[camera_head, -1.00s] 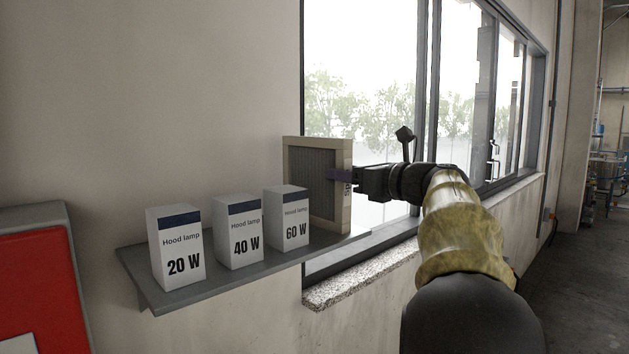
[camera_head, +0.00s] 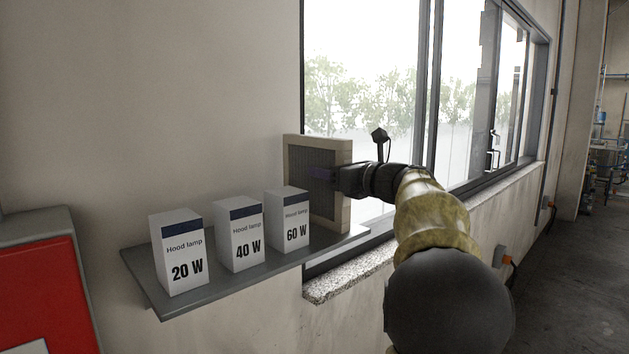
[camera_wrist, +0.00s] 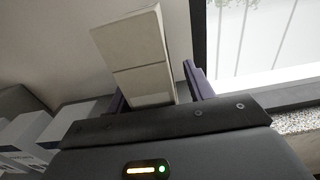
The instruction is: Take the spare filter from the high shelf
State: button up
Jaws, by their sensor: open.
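The spare filter (camera_head: 309,158), a square panel with a pale frame and a grey pleated face, stands upright at the right end of the grey wall shelf (camera_head: 342,243). My gripper (camera_head: 324,173) reaches it from the right, one purple finger lying in front of the pleated face. In the wrist view the filter's pale narrow edge (camera_wrist: 143,55) is between the two purple fingers of my gripper (camera_wrist: 152,82). The fingers are open, with a gap visible on the right side. The far finger is hidden behind the filter in the head view.
Hood lamp boxes marked 20 W (camera_head: 178,253), 40 W (camera_head: 238,236) and 60 W (camera_head: 288,219) stand on the shelf left of the filter. The 60 W box is close to it. A window (camera_head: 365,60) with a stone sill (camera_head: 345,279) is at the right. A red-fronted box (camera_head: 40,290) is at lower left.

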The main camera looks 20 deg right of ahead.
jog(key=shift+c, duration=0.4)
grip_shut()
jog(key=shift+r, duration=0.2)
notch_tip(320, 180, up, 10)
jog(key=shift+f, duration=0.15)
dwell(0.6)
